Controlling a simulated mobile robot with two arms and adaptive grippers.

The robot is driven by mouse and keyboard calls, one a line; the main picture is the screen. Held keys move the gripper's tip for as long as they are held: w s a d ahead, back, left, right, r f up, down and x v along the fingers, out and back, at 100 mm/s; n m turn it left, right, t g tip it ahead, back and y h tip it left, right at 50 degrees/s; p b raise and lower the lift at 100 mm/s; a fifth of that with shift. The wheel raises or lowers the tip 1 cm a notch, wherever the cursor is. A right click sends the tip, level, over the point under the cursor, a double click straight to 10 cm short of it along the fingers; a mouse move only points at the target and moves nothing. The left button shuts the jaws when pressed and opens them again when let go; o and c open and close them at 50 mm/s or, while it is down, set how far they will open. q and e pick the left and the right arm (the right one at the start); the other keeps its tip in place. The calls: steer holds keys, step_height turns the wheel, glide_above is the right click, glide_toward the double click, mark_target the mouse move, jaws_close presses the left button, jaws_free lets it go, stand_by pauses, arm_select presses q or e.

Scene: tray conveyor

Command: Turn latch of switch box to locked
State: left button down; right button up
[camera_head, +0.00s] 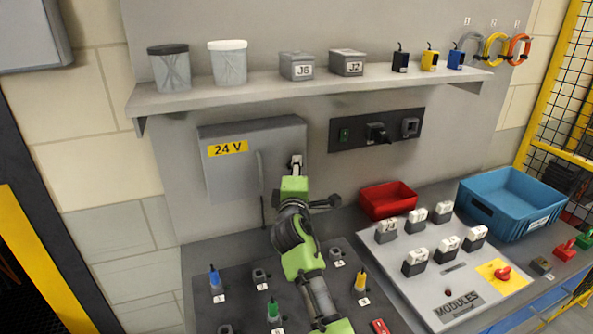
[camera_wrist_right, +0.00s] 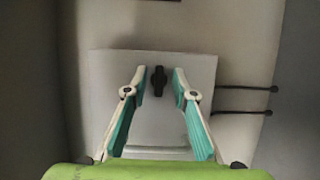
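The grey switch box (camera_head: 232,178) with a yellow 24 V label (camera_head: 228,148) is mounted on the wall panel, and its door looks shut. It also shows in the right wrist view (camera_wrist_right: 118,68). Its dark latch (camera_wrist_right: 159,81) stands roughly upright on the box face. My right gripper (camera_head: 296,163) is at the right side of the box. In the wrist view its two fingers (camera_wrist_right: 159,79) are spread either side of the latch, with small gaps. The gripper hides the latch in the head view. My left gripper is not in view.
A shelf (camera_head: 215,94) with jars and small boxes is above. A socket strip (camera_head: 360,134) is right of the box. A red bin (camera_head: 388,202), a blue crate (camera_head: 512,205) and a modules board (camera_head: 455,285) stand on the bench. Pegs with coloured connectors stand below the box.

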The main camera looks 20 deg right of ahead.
steer(key=shift+s+a, duration=0.1)
steer(key=v, duration=0.7)
steer(key=shift+s+r, duration=0.1)
steer(key=shift+s, duration=0.05)
stand_by(0.3)
